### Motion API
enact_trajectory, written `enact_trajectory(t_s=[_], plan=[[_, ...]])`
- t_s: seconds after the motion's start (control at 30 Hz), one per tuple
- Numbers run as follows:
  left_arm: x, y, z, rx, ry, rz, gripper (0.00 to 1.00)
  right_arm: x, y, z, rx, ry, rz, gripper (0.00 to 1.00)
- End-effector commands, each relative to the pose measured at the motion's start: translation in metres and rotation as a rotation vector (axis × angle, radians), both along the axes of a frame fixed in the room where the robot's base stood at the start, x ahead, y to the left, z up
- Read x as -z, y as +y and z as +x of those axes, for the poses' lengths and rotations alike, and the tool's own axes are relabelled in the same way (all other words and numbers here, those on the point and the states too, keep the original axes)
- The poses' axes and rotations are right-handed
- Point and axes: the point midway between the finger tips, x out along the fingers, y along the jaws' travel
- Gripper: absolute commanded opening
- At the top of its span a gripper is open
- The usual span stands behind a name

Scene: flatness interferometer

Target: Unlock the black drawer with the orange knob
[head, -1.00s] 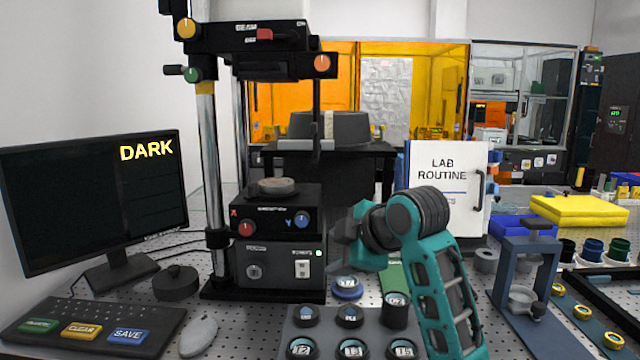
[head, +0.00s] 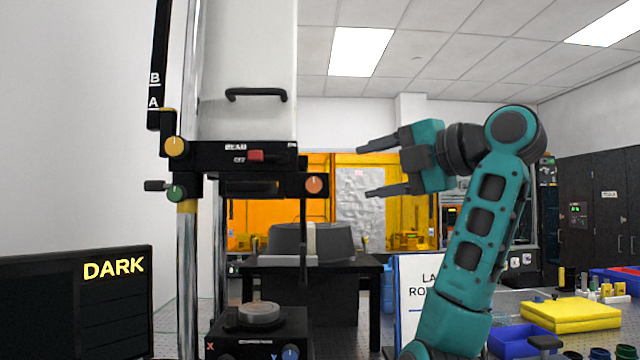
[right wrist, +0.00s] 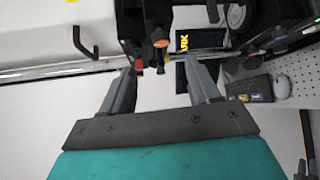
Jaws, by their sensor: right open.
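The orange knob (head: 314,185) is a round knob with a pale mark at its top, on the right end of the black instrument head. It also shows in the right wrist view (right wrist: 160,38), ahead of the fingers. The black drawer (head: 252,188) appears to be the dark front left of the knob, and looks closed. My right gripper (head: 366,171) is open and empty, apart from the knob, to its right in the head view. Its fingers point left, one above the other. The open fingers also show in the right wrist view (right wrist: 160,85). My left gripper is not in view.
A yellow knob (head: 177,147), green knob (head: 175,193) and red switch (head: 256,155) sit near the drawer. A white housing with a black handle (head: 256,95) is above. The monitor (head: 112,300) reads DARK. A vertical rod hangs below the orange knob.

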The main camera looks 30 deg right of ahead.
Motion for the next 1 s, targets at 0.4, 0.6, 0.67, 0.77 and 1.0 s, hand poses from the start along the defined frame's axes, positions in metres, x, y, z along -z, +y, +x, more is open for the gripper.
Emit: enact_trajectory(t_s=[0.4,0.6,0.67,0.77,1.0], plan=[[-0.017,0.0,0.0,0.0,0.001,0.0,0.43,0.01,0.019,0.075,-0.006,0.008,0.003,0.61],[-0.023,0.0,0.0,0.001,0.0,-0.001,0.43,0.015,0.025,0.103,-0.003,0.007,0.002,0.61],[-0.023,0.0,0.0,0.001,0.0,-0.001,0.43,0.015,0.026,0.108,-0.003,0.006,0.002,0.61],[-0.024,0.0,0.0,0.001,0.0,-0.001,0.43,0.017,0.027,0.112,0.0,0.007,0.002,0.61],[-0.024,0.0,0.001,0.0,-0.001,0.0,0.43,0.018,0.027,0.114,0.0,0.005,0.0,0.61]])
